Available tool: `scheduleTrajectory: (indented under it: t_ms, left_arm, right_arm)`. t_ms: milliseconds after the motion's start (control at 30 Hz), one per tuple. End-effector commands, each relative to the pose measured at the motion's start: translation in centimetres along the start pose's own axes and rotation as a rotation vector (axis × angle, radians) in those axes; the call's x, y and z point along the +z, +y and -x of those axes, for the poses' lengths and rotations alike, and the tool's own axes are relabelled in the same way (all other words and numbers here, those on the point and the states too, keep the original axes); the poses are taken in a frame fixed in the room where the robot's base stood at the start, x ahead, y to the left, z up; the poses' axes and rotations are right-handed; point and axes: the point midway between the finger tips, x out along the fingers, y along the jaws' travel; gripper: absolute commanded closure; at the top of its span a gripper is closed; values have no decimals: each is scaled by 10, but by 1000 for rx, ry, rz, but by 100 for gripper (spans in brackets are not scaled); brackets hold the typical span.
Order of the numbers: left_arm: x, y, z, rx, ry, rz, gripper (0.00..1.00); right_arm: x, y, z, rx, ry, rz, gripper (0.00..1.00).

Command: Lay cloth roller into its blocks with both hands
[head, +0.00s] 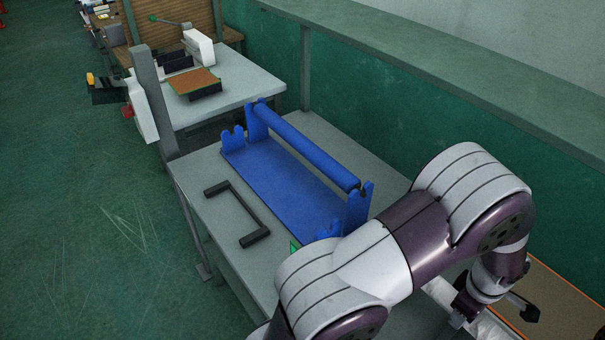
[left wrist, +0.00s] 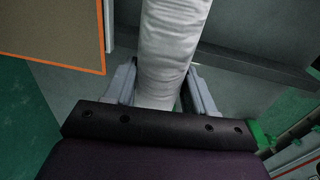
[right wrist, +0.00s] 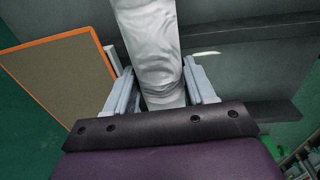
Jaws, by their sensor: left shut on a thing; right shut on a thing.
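The white cloth roller (left wrist: 172,45) fills the middle of the left wrist view, between the fingers of my left gripper (left wrist: 161,78), which is shut on it. The white roller also runs between the fingers of my right gripper (right wrist: 152,75) in the right wrist view, and that gripper is shut on it. In the head view, a blue stand (head: 278,190) with notched upright blocks sits on a grey table. A blue roller (head: 305,150) lies across its far pair of blocks. The near notches look empty. The held roller is mostly hidden at the lower right.
A dark U-shaped bar (head: 236,212) lies on the grey table (head: 208,237) beside the stand. A second table behind holds an orange-topped block (head: 195,82). A brown board with an orange edge (head: 575,305) is at the lower right. A green wall (head: 400,130) runs behind.

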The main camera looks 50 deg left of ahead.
Motion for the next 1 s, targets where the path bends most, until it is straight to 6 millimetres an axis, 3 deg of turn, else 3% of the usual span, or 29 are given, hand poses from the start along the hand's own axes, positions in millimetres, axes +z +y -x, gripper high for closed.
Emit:
scheduleTrajectory:
  t_ms: [1000]
  left_arm:
    - [0,-1,-9,0,0,0,98]
  right_arm:
    - [0,0,-9,2,1,-1,98]
